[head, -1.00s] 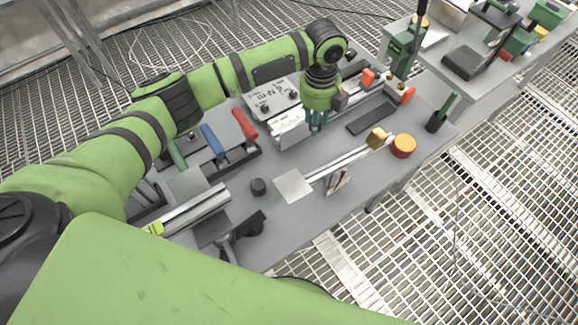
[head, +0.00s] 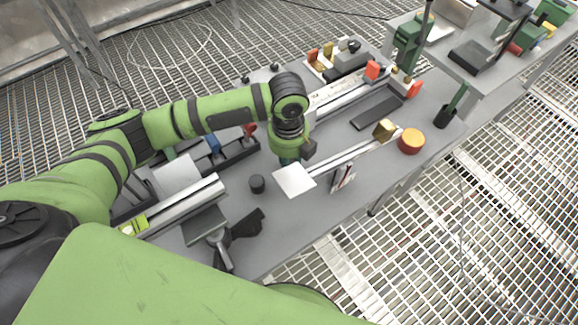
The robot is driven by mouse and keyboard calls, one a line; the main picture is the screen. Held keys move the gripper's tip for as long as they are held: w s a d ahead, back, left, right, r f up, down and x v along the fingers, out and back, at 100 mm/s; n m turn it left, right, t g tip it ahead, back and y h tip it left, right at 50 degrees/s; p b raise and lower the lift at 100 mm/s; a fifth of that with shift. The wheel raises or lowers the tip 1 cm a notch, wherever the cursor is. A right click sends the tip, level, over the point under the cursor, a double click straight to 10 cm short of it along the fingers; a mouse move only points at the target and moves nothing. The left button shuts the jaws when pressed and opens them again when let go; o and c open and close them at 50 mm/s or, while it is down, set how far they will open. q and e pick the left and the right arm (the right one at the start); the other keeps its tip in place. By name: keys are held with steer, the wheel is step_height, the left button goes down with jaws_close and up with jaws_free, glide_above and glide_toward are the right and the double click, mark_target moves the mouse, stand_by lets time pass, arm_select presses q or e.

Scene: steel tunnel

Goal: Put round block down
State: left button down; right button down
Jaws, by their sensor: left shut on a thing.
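My left gripper (head: 288,161) points down over the middle of the grey bench (head: 290,229), just behind the square white plate (head: 294,180). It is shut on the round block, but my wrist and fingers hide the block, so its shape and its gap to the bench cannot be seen. My right gripper is not in view.
A brass block (head: 384,130) and an orange-topped round piece (head: 411,141) are to the right. A small upright card holder (head: 343,177) stands near the front edge. The front bench surface is partly clear.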

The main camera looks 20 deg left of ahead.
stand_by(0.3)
arm_select(q)
steer(key=c, duration=0.9)
jaws_free()
steer(key=shift+f, duration=0.2)
steer(key=shift+r, duration=0.15)
step_height(320, 180, up, 12)
steer(key=shift+r+b, duration=0.1)
steer(key=shift+b, duration=0.25)
